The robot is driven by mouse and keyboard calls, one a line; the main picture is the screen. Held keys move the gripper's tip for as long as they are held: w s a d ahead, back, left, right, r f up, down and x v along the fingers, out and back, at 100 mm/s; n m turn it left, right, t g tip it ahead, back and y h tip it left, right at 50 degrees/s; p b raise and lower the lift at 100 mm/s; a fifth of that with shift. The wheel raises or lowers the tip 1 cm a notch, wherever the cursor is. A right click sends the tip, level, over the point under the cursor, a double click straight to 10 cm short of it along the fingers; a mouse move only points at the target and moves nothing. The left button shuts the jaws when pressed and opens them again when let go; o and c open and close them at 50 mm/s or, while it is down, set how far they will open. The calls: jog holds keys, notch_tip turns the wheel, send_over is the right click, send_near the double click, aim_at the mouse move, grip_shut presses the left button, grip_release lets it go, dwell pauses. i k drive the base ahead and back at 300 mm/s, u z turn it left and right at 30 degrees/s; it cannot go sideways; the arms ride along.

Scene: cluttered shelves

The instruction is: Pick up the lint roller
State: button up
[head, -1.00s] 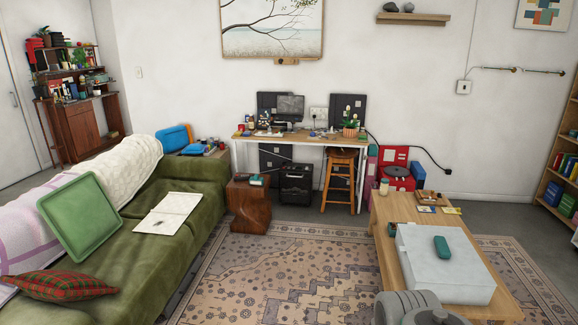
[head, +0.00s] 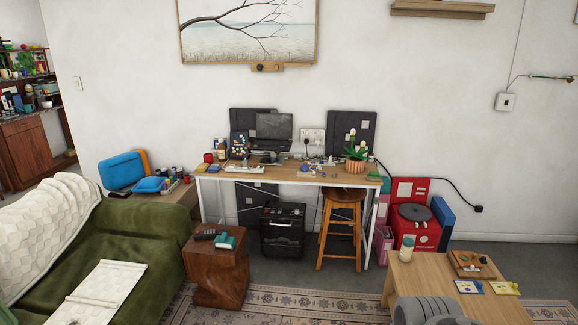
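A small teal item with a pale part (head: 227,240), which may be the lint roller, lies on top of the brown wooden block stool (head: 216,272). It is too small to identify for certain. A small dark item (head: 205,234) lies beside it. Part of my own grey arm shows at the bottom right, in front of the coffee table. My gripper's fingers are not in view.
A green sofa (head: 140,232) stands left of the block stool. A desk (head: 280,174) with small clutter stands behind, with a wooden stool (head: 342,206) in front. A coffee table (head: 405,278) is at the right. Rug and floor between are clear.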

aim_at(223, 241)
jog(key=u, duration=0.35)
jog(key=i, duration=2.15)
jog(key=u, duration=1.5)
jog(key=i, duration=1.6)
jog(key=u, duration=0.75)
